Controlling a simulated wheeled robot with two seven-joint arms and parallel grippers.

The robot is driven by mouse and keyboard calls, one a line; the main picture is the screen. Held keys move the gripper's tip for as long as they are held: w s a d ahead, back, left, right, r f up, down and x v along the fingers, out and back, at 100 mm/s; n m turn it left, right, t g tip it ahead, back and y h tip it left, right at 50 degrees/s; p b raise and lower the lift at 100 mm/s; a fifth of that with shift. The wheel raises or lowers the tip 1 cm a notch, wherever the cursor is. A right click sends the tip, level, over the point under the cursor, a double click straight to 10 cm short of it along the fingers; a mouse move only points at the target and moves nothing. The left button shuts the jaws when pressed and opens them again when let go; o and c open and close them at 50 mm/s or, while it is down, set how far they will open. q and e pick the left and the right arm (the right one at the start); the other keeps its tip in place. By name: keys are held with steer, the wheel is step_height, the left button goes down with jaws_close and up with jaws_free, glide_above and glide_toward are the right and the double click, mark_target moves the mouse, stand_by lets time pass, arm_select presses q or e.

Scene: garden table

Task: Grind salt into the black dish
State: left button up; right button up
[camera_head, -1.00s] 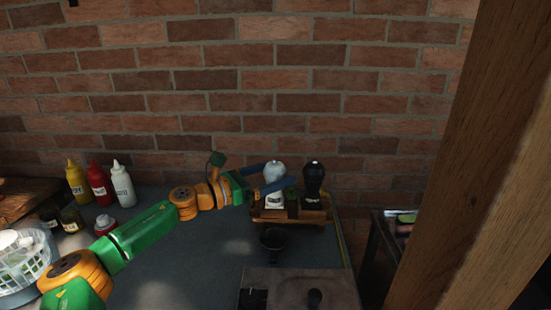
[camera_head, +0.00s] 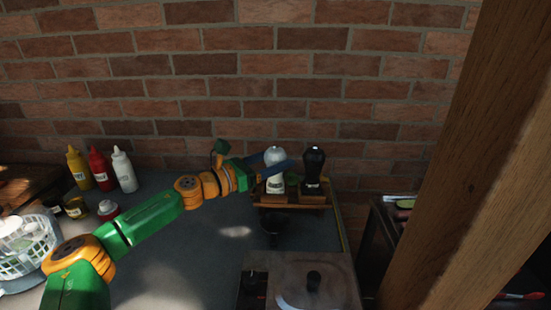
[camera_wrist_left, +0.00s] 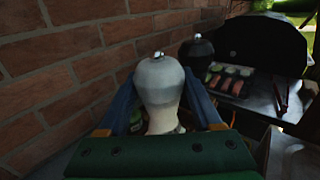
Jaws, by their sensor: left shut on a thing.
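The white salt mill (camera_head: 275,184) stands upright in the wooden rack at the back right of the table; its grey-white top also shows in the left wrist view (camera_wrist_left: 160,82). My left gripper (camera_head: 278,164) is shut on the salt mill, with one blue finger on each side of its upper body. The mill's lower part is partly hidden by the finger and, in the wrist view, by my gripper's body. The black dish (camera_head: 272,229) sits on the table just in front of the rack, apart from the mill. My right gripper is not in view.
A black mill (camera_head: 313,172) stands close to the right of the white one in the rack (camera_head: 292,199). A lidded metal box (camera_head: 335,275) is in front. Sauce bottles (camera_head: 100,170) and a white basket (camera_head: 28,250) are left. The table's middle is clear.

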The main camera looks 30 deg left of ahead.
arm_select(q)
steer(key=n+y+p, duration=0.2)
steer(key=y+p, duration=0.1)
steer(key=n+y+p, duration=0.2)
steer(key=y+p, duration=0.1)
steer(key=y, duration=0.1)
steer(key=n+y+p, duration=0.2)
steer(key=y+p, duration=0.1)
steer(key=shift+d+r+n+y, duration=0.1)
steer(key=shift+r+n+y, duration=0.2)
steer(key=shift+r+n, duration=0.1)
steer(key=n+y, duration=0.1)
steer(key=n+y+p, duration=0.1)
steer(key=g+y, duration=0.1)
steer(key=y, duration=0.1)
steer(key=shift+f+n+p, duration=0.25)
steer(key=shift+n+p, duration=0.15)
steer(key=shift+f+n+g+y, duration=0.15)
steer(key=shift+n+g+y, duration=0.7)
steer(key=shift+y, duration=0.35)
steer(key=shift+f+n+g+y+b, duration=0.1)
steer(key=shift+n+g+y+b, duration=0.2)
steer(key=shift+n+g+y, duration=0.6)
steer(key=shift+n+g+y+b, duration=0.7)
steer(key=shift+n+g+y, duration=0.25)
steer(key=shift+g+y, duration=0.15)
steer(key=shift+n+g+y+b, duration=0.6)
steer(key=shift+n+g+b, duration=0.1)
steer(key=shift+g, duration=0.35)
steer(key=shift+n+g, duration=0.3)
